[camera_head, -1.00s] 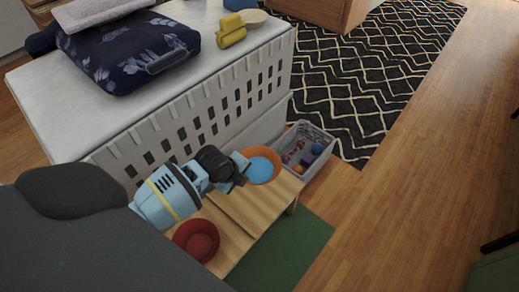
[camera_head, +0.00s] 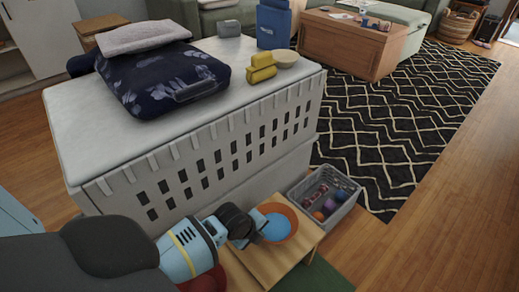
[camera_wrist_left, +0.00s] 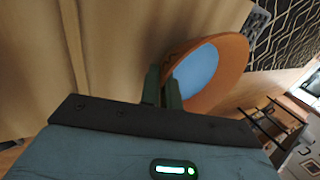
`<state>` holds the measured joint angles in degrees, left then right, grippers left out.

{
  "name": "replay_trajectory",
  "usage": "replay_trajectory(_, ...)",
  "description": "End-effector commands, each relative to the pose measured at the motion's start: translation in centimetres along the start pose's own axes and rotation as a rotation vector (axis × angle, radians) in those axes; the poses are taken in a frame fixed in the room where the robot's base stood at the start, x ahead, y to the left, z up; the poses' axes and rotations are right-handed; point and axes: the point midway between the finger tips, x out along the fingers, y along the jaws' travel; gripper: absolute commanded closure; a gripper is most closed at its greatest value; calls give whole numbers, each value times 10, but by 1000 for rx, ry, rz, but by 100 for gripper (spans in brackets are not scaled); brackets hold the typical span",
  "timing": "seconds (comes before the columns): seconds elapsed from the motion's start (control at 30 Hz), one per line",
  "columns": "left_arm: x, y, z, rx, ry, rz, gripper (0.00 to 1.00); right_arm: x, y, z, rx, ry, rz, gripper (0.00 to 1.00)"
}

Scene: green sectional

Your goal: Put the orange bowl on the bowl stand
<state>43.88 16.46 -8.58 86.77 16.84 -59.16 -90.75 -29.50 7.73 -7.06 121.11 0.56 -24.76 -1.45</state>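The orange bowl (camera_head: 292,212), with a light blue inside (camera_head: 277,227), is over the far end of a low wooden stand (camera_head: 262,262), which looks like the bowl stand. In the head view I cannot tell whether it touches the wood. My left gripper (camera_head: 246,228) is at the bowl's left side. In the left wrist view, its fingers (camera_wrist_left: 163,90) are close together on the near rim of the orange bowl (camera_wrist_left: 232,72). A red bowl (camera_head: 205,281) is at the stand's near end, partly hidden by my left arm. My right gripper is not in view.
A white slatted bench (camera_head: 205,165) stands close along the stand's left side, with a dark blue folded item (camera_head: 165,80) on top. A grey crate (camera_head: 343,208) of small toys is just beyond the stand. Open wooden floor (camera_head: 430,240) lies to the right.

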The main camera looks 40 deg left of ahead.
Motion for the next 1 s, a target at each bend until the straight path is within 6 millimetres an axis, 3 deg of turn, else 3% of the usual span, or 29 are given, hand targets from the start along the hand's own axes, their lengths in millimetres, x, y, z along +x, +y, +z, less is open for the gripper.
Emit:
replay_trajectory(0.1, 15, 7, 0, -1, 0, 0, 100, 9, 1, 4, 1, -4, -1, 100)
replay_trajectory(0.47, 15, 7, 0, 1, -1, -1, 100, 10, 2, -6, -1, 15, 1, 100)
replay_trajectory(0.67, 16, 7, 0, 0, 0, -1, 74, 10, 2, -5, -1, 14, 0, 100)
replay_trajectory(1.0, 12, 6, 0, 0, 0, -2, 74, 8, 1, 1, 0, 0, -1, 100)
